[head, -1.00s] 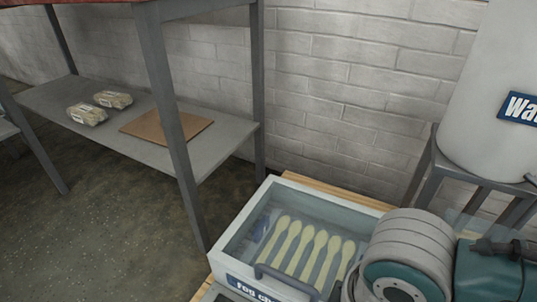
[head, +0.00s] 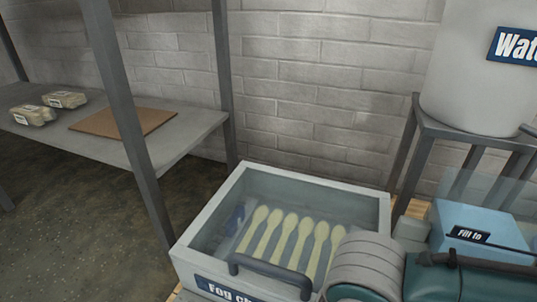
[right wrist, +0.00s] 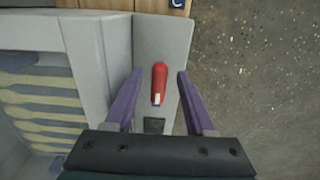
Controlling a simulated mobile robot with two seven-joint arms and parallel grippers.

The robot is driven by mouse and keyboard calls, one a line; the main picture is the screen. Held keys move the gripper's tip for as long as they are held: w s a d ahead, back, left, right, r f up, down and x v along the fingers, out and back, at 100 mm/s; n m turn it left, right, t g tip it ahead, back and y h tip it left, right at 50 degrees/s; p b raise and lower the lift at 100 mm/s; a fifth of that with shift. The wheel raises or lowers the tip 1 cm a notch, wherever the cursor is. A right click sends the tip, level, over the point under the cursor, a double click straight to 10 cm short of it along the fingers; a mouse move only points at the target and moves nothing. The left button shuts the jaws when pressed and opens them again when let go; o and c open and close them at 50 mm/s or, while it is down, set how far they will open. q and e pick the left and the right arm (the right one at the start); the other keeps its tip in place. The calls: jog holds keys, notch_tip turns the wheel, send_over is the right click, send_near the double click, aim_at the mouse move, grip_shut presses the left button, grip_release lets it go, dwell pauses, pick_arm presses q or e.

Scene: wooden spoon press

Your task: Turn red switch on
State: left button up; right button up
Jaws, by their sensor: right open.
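The red switch (right wrist: 159,82) shows in the right wrist view on a narrow grey panel (right wrist: 150,35) at the side of the fog chamber. It is a red lever with a small pale label at its lower end, just above a dark square. My right gripper (right wrist: 156,78) is open, with one purple finger on each side of the switch; I cannot tell whether either touches it. The fog chamber (head: 200,270) is a grey box with a clear top in the head view, holding several pale wooden spoons (head: 285,235). The switch is not visible in the head view. My left gripper is not in view.
A white water tank (head: 465,90) stands on a grey metal stand at the right, with a light blue box (head: 480,222) below it. A grey shelf (head: 190,135) at the left holds wrapped packs and a brown board. Dark floor (right wrist: 260,70) lies beside the panel.

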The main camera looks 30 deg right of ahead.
grip_shut()
dwell(0.5)
